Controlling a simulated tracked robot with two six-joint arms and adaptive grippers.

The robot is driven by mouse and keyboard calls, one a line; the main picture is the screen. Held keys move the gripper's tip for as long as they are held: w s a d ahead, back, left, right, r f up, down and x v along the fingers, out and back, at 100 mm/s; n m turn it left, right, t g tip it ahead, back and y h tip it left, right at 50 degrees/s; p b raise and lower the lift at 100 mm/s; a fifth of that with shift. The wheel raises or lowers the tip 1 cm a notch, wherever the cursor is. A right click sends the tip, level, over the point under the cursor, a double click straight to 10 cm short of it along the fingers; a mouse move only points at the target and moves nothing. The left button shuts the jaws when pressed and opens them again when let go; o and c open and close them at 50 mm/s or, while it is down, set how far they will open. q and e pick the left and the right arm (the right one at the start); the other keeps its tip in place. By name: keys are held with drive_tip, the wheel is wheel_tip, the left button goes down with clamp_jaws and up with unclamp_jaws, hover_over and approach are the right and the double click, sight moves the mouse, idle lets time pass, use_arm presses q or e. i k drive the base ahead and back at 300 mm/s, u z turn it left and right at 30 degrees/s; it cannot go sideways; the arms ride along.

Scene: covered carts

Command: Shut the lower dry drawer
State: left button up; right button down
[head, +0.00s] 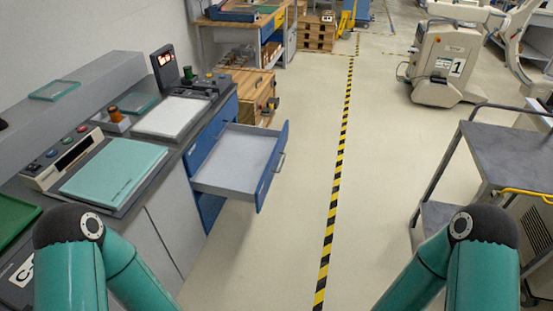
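A drawer (236,160) with a grey inside and a blue front stands pulled far out of a blue cabinet (208,133) under the grey bench at left. It looks empty. Its handle (279,162) is on the outer side of the front, facing right. No other drawer shows open here, and I cannot tell from this view whether this one is the lower dry drawer. Only the teal links of my two arms show, at the bottom left and bottom right. Both grippers are out of the picture.
The grey bench (190,100) with control panels runs along the left wall. Wooden crates (252,92) stand behind the drawer. A yellow-black floor stripe (338,170) runs right of it, with clear floor between. A grey cart (505,150) stands at right.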

sight(243, 165)
drive_tip(key=z, duration=0.45)
drive_tip(key=i, duration=1.7)
drive_tip(key=u, duration=0.75)
drive_tip(key=i, duration=0.45)
drive_tip(key=u, duration=0.25)
drive_tip(key=k, duration=0.9)
drive_tip(key=u, duration=0.2)
drive_tip(key=i, duration=0.9)
drive_tip(key=z, duration=0.1)
